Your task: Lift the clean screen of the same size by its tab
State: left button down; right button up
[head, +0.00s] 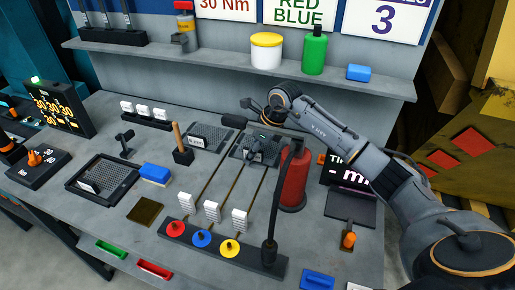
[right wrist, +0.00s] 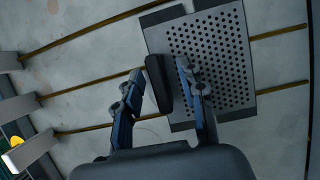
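My right gripper (head: 257,149) reaches down over a grey perforated screen (head: 239,152) at the back middle of the bench. In the right wrist view, the screen (right wrist: 215,60) has many round holes and a dark upright tab (right wrist: 158,84) along its edge. The open fingers (right wrist: 160,78) stand on either side of this tab, with gaps showing; contact cannot be told. A second perforated screen (head: 213,132) with a white label lies just left of it. A third screen (head: 114,176) with a label sits in a dark frame at the left. My left gripper is out of view.
A red extinguisher-like cylinder (head: 295,178) stands close to the right of the gripper. A wooden-handled tool (head: 179,142), a blue brush (head: 155,174) and a knob panel (head: 222,245) stand nearby. A shelf (head: 230,61) with containers overhangs the back.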

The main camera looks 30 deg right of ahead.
jog(key=shift+r, duration=0.1)
grip_shut()
